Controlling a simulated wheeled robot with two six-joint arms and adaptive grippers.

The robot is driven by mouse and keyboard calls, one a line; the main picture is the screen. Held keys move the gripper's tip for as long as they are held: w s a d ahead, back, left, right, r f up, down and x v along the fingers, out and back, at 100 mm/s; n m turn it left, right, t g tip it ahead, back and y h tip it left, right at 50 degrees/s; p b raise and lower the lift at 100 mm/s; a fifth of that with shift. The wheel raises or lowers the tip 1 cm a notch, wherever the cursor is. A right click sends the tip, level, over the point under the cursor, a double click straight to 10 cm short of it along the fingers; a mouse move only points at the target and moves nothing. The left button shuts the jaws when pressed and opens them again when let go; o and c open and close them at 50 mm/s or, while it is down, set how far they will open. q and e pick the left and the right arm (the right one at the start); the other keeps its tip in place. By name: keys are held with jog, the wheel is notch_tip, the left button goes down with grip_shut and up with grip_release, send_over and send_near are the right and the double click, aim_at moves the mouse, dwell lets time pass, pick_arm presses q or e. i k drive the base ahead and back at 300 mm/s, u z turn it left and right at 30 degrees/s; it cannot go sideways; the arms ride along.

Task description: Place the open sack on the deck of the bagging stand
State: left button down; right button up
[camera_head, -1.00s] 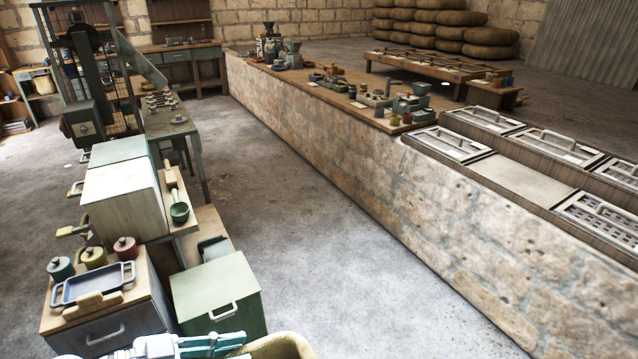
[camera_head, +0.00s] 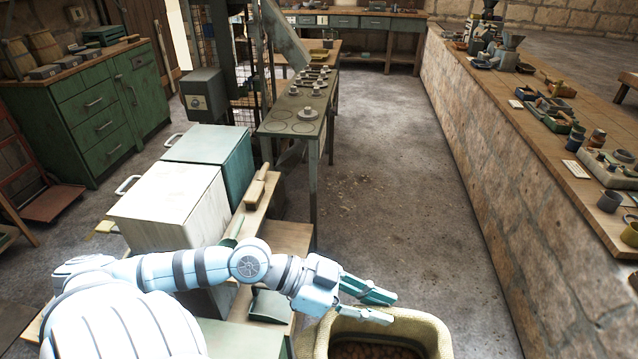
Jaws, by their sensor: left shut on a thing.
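The open sack (camera_head: 428,331) is a tan woven bag with a rolled rim, at the bottom edge of the head view. Brown lumpy contents show inside its mouth; its lower part is cut off by the frame. My left gripper (camera_head: 380,305) reaches in from the left and is shut on the sack's rim at the far left side of the mouth. My right gripper is not in view. I cannot make out a bagging stand with certainty.
White and green cabinets (camera_head: 168,204) stand left of the sack. A long stone counter (camera_head: 500,165) with small items runs along the right. A narrow table (camera_head: 290,127) with cups stands ahead. The floor (camera_head: 400,190) between is clear.

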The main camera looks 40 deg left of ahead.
aim_at(294, 245)
jog(key=i, duration=2.7)
jog(key=u, duration=2.35)
jog(key=i, duration=0.5)
